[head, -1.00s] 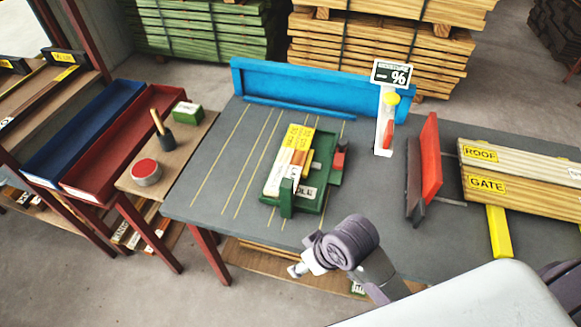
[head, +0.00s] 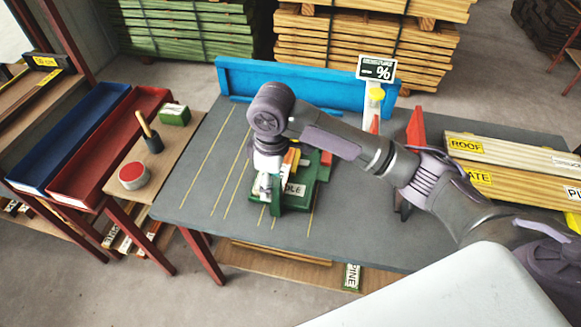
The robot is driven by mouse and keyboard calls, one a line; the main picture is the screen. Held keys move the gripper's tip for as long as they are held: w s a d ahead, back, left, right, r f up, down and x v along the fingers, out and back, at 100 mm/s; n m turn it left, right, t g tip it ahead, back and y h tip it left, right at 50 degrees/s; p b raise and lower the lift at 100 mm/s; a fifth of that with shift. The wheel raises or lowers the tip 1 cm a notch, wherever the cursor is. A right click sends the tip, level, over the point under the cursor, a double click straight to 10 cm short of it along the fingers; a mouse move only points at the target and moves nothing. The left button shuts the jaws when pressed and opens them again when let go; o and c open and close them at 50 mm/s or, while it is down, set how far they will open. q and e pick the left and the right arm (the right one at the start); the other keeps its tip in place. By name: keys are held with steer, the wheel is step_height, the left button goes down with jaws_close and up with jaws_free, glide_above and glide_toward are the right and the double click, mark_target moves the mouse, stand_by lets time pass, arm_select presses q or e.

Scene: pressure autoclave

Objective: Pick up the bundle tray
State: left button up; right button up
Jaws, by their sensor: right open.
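The green bundle tray (head: 297,203) stands on the grey table, with a lettered label on its front side. Pale, orange and yellow pieces lie in it, now mostly hidden behind my right arm. My right gripper (head: 266,188) points down at the tray's left front part, over or beside its green upright. It is open; whether its fingers touch the tray I cannot tell. My left gripper is not in view.
A blue rail (head: 320,88) runs along the table's back. Labelled boards (head: 500,165) lie at the right. Red (head: 105,150) and blue (head: 70,140) troughs stand left. The table's left part is clear.

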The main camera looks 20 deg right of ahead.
mark_target(278, 184)
steer(key=shift+w+d+r+h, duration=0.15)
steer(key=shift+w+d+r, duration=0.25)
steer(key=shift+d+r, duration=0.2)
steer(key=shift+w+d+r+h, duration=0.15)
steer(key=shift+w+d+r, duration=0.3)
steer(key=shift+r, duration=0.1)
steer(key=shift+d+f, duration=0.1)
steer(key=shift+d, duration=0.05)
step_height(278, 184, down, 8)
steer(key=shift+r+p, duration=0.1)
steer(key=shift+p, duration=0.5)
steer(key=f, duration=0.2)
steer(key=w+f+p, duration=0.1)
steer(key=f, duration=0.1)
steer(key=shift+f, duration=0.35)
steer(key=shift+f+p, duration=0.3)
steer(key=shift+f, duration=0.1)
steer(key=shift+c, duration=0.3)
jaws_close()
